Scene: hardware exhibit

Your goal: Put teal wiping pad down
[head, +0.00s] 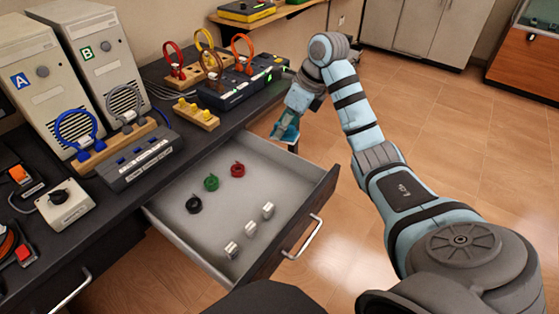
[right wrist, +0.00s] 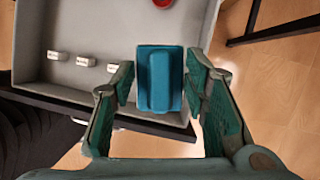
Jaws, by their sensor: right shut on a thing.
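The teal wiping pad (right wrist: 160,80) is a small block with a raised ridge along its middle. It sits between the fingers of my right gripper (right wrist: 158,84), which is shut on it. In the head view the right gripper (head: 287,122) hangs tilted down beyond the right far corner of the open drawer, with the teal pad at its tip. The pad is held in the air; its height above what lies below cannot be told exactly. My left gripper is not in view.
The open drawer (head: 168,223) holds black (head: 194,205), green (head: 211,183) and red (head: 237,170) coils and several small white blocks. The dark bench (head: 222,135) carries computer towers A (head: 35,80) and B (head: 100,55) and cable racks. The floor on the right is clear.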

